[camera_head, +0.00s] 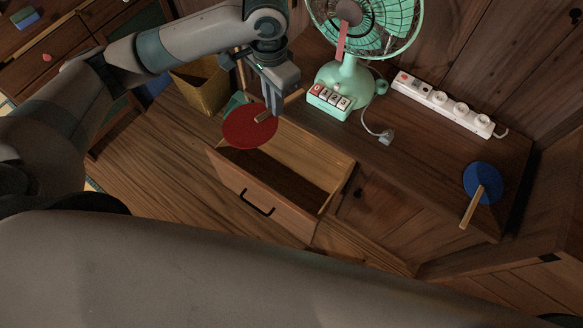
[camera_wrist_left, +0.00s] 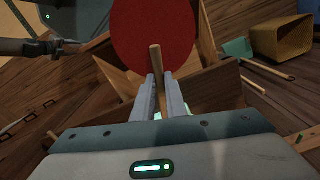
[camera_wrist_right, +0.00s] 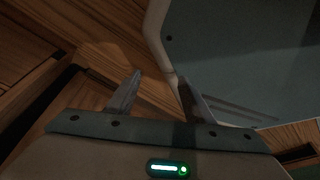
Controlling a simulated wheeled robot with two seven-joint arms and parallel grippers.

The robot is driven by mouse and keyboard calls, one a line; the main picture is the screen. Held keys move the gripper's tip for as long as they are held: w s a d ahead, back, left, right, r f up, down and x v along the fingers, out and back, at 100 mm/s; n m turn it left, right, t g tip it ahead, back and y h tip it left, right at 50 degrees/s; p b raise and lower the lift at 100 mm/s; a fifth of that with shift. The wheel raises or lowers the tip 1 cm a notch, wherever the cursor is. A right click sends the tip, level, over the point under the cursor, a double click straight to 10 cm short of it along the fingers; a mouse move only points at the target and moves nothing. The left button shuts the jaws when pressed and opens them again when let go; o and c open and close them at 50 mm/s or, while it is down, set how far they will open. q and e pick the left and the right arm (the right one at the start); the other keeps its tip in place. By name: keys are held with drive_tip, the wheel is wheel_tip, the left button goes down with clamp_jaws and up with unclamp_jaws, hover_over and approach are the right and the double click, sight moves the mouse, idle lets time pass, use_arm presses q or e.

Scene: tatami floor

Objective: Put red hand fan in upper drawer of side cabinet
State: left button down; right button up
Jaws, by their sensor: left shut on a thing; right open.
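The red hand fan (camera_head: 250,126) is a round red disc with a wooden handle. My left gripper (camera_head: 272,108) is shut on its handle and holds it above the back left part of the open upper drawer (camera_head: 262,212). In the left wrist view the handle (camera_wrist_left: 156,62) sits between the two fingers (camera_wrist_left: 159,90), with the red disc (camera_wrist_left: 150,28) beyond them. The drawer is pulled out from the side cabinet (camera_head: 415,205), and its visible inside looks empty. My right gripper (camera_wrist_right: 158,92) is open and empty in the right wrist view; it is not seen in the head view.
On the cabinet top stand a green electric fan (camera_head: 345,85) with a plug on a cord, a white power strip (camera_head: 445,104) and a blue hand fan (camera_head: 482,183). A tan bin (camera_head: 203,86) is left of the cabinet. Wooden floor lies in front of the drawer.

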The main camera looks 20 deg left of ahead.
use_arm(q)
wheel_tip(320, 180, down, 13)
drive_tip(key=w+d+m+b, duration=0.2)
drive_tip(key=d+m+b, duration=0.1)
drive_tip(key=m, duration=0.4)
drive_tip(key=m+b, duration=0.3)
drive_tip(key=m, duration=0.5)
hover_over(291, 176)
wheel_tip(291, 176, down, 13)
use_arm(e)
drive_tip(key=w+a+r+t, duration=0.1)
drive_tip(key=w+a+t, duration=0.1)
drive_tip(key=w, duration=0.5)
drive_tip(key=w+a+r+t+y, duration=0.1)
drive_tip(key=w+a+r+t, duration=0.1)
drive_tip(key=w+a, duration=0.2)
drive_tip(key=shift+w+r, duration=0.15)
drive_tip(key=shift+w, duration=1.65)
use_arm(q)
drive_tip(key=shift+f, duration=0.15)
drive_tip(key=shift+f, duration=2.8)
drive_tip(key=shift+f, duration=0.1)
drive_tip(key=shift+f, duration=2)
drive_tip(key=shift+f, duration=0.15)
drive_tip(key=c, duration=1.8)
unclamp_jaws()
use_arm(e)
drive_tip(key=shift+w, duration=0.1)
